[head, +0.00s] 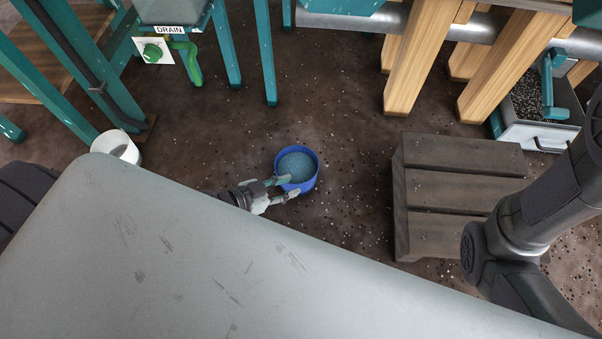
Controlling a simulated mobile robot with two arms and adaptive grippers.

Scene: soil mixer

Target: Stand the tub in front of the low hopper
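A blue tub (313,183) stands upright on the brown soil floor near the middle of the head view, with blue-grey grainy material inside. My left gripper (288,187) is at its near left side. Its two fingers look apart, one over the rim and one outside the wall; whether they touch the tub is not clear. My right arm shows at the right, but its gripper is out of view. Teal machine parts (340,6) are cut off at the top edge. I cannot tell which of them is the low hopper.
A dark slatted wooden platform (452,190) lies right of the tub. A white container (118,148) stands at the left. A DRAIN sign (171,30) and teal legs are behind. Wooden posts (421,55) and a tray of dark grains (535,137) are at upper right. Floor behind the tub is clear.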

